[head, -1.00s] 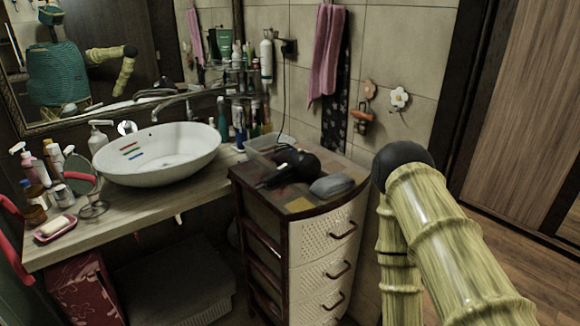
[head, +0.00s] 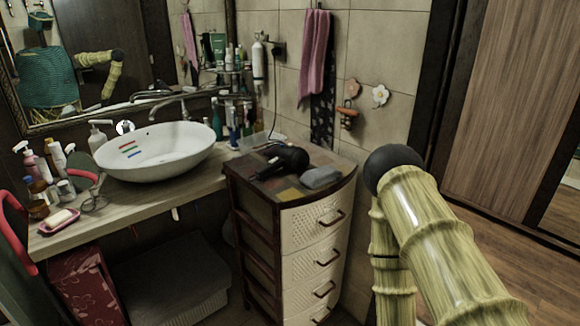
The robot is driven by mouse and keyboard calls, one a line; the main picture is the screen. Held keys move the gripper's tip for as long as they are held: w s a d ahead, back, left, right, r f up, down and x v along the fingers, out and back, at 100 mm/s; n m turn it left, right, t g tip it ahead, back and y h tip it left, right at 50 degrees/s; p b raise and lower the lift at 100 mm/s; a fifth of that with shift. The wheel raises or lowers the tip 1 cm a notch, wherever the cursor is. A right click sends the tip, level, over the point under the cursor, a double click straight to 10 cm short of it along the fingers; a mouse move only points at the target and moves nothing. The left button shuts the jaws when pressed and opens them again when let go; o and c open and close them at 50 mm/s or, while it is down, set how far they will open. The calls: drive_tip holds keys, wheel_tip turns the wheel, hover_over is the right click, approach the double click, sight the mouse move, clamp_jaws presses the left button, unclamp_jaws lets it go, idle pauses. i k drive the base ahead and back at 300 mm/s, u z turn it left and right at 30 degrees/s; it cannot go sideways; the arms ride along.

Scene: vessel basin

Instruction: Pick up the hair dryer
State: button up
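The black hair dryer (head: 290,157) lies on the top of a small drawer unit (head: 266,192), to the right of the basin. Its round head is toward the right, and a dark part extends to the left. My bamboo-like arm, with a dark ball joint, stands at the right of the head view, to the right of the drawer unit. My gripper is not in view, so whether it is open or shut does not show. My arm is apart from the hair dryer in the picture.
A grey item (head: 321,177) lies just in front of the hair dryer. A clear tray (head: 258,141) and bottles (head: 238,120) are behind it. A dark cord (head: 275,100) hangs from the wall. The white basin (head: 155,160) is left. Open floor (head: 500,250) shows at right.

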sight(271, 164)
drive_tip(key=k, duration=0.25)
drive_tip(key=u, duration=1.5)
drive_tip(key=i, duration=1)
drive_tip(key=z, duration=0.4)
